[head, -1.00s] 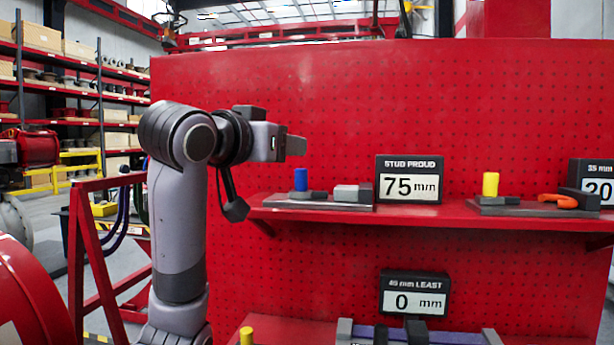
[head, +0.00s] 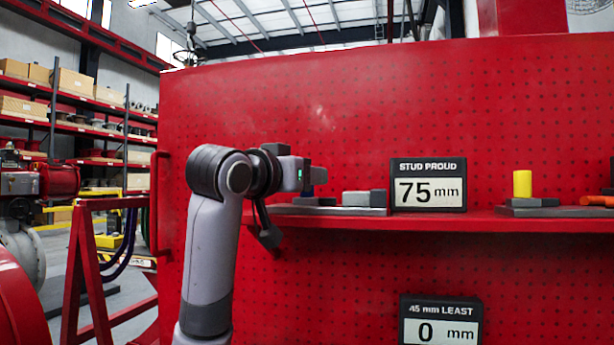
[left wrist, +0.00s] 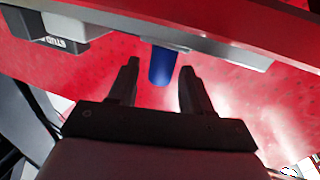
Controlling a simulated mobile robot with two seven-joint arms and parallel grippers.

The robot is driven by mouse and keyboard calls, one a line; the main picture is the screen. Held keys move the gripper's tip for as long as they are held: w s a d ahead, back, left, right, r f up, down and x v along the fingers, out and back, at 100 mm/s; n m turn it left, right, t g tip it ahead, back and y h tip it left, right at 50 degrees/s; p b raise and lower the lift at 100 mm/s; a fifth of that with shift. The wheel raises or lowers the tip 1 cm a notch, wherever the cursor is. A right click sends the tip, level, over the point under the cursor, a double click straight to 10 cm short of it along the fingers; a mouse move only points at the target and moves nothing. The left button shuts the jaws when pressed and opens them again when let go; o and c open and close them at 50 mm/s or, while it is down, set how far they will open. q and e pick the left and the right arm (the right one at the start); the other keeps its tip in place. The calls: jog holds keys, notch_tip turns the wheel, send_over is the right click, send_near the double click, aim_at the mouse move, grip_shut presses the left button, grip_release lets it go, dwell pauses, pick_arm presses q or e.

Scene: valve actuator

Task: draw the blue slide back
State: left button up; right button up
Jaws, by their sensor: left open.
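The blue slide's upright post (left wrist: 161,66) shows in the left wrist view, pointing down in the picture from a grey track (left wrist: 210,48). My left gripper (left wrist: 160,68) is open, with one fingertip on each side of the post and a visible gap on both sides. A light grey block (head: 362,199) sits on the right part of the plate. My right gripper is not in view.
A "STUD PROUD 75 mm" display (head: 429,184) stands on the red shelf (head: 470,220), right of the track. Farther right is a yellow post (head: 522,184) on another plate. A "45 mm LEAST 0 mm" display (head: 440,321) is below. The red pegboard (head: 330,110) rises behind.

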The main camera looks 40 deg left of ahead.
pick_arm(q)
jog(key=shift+w+a, duration=0.15)
jog(key=shift+w, duration=0.55)
grip_shut()
jog(key=shift+s+a, duration=0.45)
jog(key=shift+a, duration=0.35)
jog(key=shift+s+a, duration=0.4)
jog(key=shift+a, duration=0.35)
grip_release()
jog(key=shift+d, duration=0.1)
jog(key=shift+s, duration=0.1)
